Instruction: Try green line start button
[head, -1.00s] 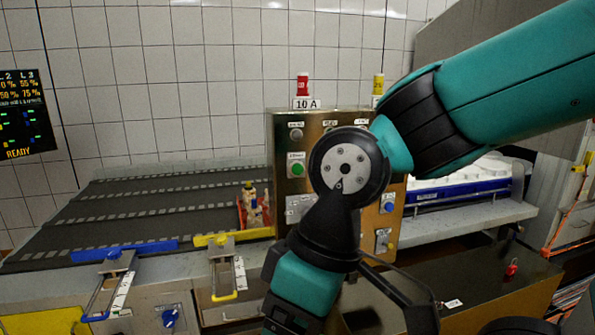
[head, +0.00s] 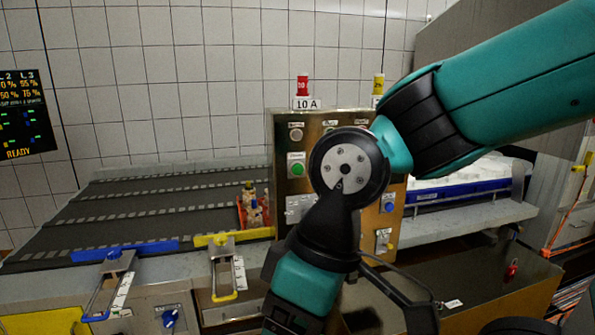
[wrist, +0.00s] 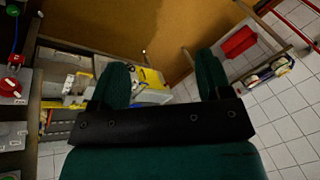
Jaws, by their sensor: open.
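The green button (head: 298,169) sits on the left side of the metal control panel (head: 284,228), below a grey button. My arm crosses in front of the panel and hides its middle. My gripper (wrist: 163,76) shows in the wrist view with its two green fingers apart and nothing between them.
A conveyor (head: 150,205) with dark lanes lies left of the panel. Blue (head: 125,250) and yellow (head: 222,238) bars edge its front. A blue-edged tray (head: 460,196) stands right. The wrist view shows a red knob (wrist: 10,86), a brown surface (wrist: 190,30) and a red box (wrist: 239,41).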

